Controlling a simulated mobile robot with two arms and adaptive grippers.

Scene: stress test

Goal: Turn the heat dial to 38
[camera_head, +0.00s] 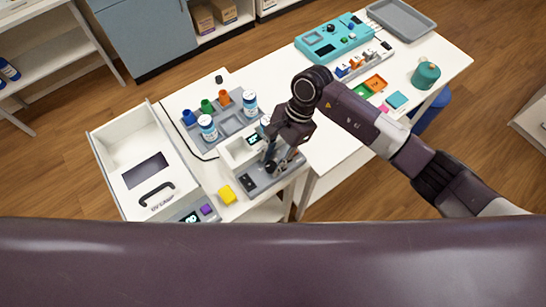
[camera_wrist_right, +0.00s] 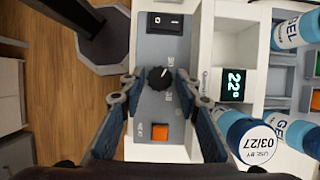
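The heat dial (camera_wrist_right: 160,78) is a small black knob with a white mark, on the grey front panel (camera_wrist_right: 151,105) of a white device. In the right wrist view, my right gripper (camera_wrist_right: 157,83) is open, with one fingertip on each side of the dial. Gaps show between the fingertips and the knob. The device's display (camera_wrist_right: 235,84) reads 22 with a smaller character beside it. In the head view, my right gripper (camera_head: 280,162) is above the panel (camera_head: 262,183) and partly hides the device. My left gripper is in neither view.
A black rocker switch (camera_wrist_right: 165,23) and an orange button (camera_wrist_right: 160,131) flank the dial. White-and-blue bottles (camera_wrist_right: 262,141) stand close by the device. In the head view, a yellow block (camera_head: 227,195) and a white UV box (camera_head: 118,142) are left of it.

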